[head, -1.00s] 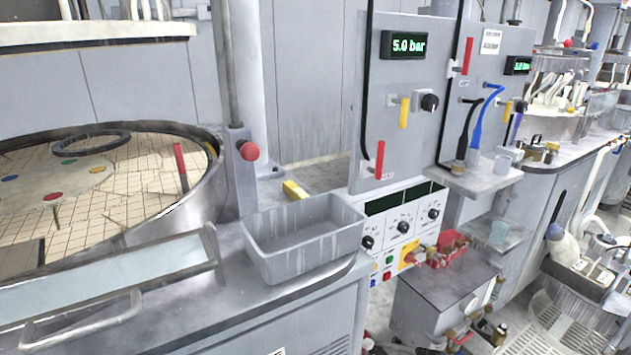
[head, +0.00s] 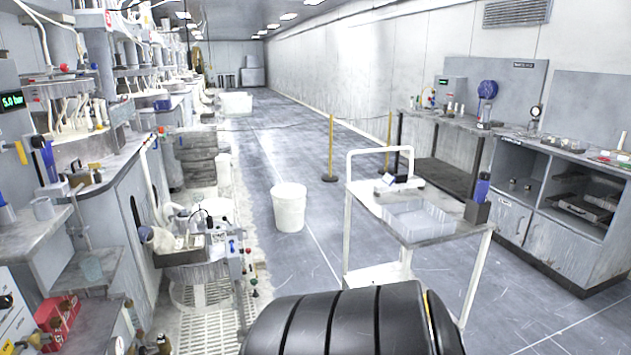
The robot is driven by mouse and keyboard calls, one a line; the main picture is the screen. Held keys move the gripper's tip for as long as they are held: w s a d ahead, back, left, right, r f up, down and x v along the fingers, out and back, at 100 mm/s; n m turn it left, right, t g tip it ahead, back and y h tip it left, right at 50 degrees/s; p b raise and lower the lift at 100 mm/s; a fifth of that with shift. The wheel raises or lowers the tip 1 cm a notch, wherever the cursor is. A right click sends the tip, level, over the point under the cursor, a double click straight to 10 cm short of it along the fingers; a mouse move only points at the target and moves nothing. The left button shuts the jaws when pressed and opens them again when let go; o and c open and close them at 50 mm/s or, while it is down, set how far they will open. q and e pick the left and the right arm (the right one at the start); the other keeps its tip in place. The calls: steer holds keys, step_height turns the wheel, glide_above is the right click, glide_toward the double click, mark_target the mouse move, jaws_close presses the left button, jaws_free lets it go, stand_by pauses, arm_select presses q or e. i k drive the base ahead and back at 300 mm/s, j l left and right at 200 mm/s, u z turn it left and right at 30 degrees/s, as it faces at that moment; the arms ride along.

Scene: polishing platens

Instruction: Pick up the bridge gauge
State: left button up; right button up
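I cannot make out the bridge gauge for certain in the head view. On the right-hand bench (head: 440,119) stand a blue round-headed device (head: 487,92) and a smaller dial on a stand (head: 535,113). Small items lie further right on the same run of benches, too small to name. Neither of my grippers is in view.
A white trolley (head: 408,235) carries a clear tray (head: 420,219) and stands ahead, right of centre. A white bucket (head: 289,208) is on the floor left of it. Yellow posts (head: 331,148) stand behind. Machines line the left; the aisle floor between is largely clear.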

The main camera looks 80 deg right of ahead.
mark_target(400, 181)
steer(key=z, duration=3.55)
steer(key=i+j+z, duration=0.6)
steer(key=j+z, duration=0.3)
steer(key=i+j+z, duration=0.3)
steer(key=j, duration=0.15)
steer(key=k+l, duration=0.05)
steer(key=k, duration=0.05)
